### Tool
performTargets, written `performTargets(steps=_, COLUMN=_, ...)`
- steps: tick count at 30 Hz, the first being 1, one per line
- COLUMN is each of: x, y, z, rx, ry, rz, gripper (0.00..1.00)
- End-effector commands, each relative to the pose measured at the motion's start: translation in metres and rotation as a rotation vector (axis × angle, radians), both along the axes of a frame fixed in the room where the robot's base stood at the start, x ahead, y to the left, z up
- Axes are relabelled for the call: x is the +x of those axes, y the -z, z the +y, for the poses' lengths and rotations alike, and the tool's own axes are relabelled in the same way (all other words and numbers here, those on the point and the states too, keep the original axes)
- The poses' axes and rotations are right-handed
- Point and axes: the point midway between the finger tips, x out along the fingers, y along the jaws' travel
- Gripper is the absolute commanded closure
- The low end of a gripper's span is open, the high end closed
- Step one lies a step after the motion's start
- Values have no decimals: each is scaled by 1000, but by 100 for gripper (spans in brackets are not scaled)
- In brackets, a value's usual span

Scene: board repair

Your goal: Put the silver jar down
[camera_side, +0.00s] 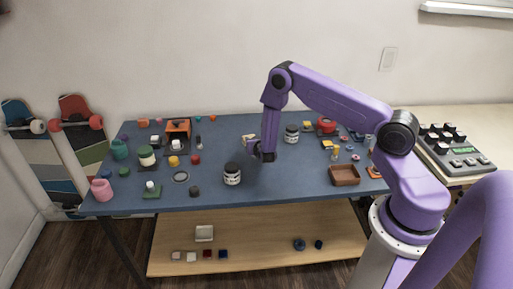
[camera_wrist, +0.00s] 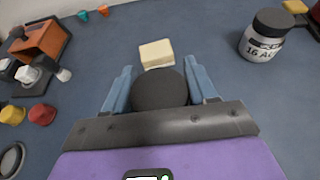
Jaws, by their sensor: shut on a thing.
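In the wrist view my gripper (camera_wrist: 160,85) has its blue fingers closed on either side of a round, dark lid (camera_wrist: 160,92), taken to be the silver jar's. The body below the lid is hidden there. In the side view my gripper (camera_side: 257,150) is low over the middle of the table, and what it holds is not clear. I cannot tell whether the held jar touches the table.
A black-lidded jar (camera_side: 232,175) shows just left and front of my gripper. Another (camera_side: 291,134) stands behind right. A cream block (camera_wrist: 157,53) lies just beyond the fingers. A brown tray (camera_side: 344,175) is at right. Bare blue tabletop (camera_wrist: 215,35) lies between block and right-hand jar.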

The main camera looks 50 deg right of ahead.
Motion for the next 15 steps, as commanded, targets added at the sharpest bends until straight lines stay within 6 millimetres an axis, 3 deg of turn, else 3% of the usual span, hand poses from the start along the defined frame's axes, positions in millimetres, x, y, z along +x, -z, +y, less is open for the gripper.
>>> performTargets(steps=6, x=0, y=26, z=0, rx=-1, ry=-1, rz=1, gripper=79)
performTargets(steps=15, x=0, y=29, z=1, rx=0, ry=-1, rz=-1, gripper=79)
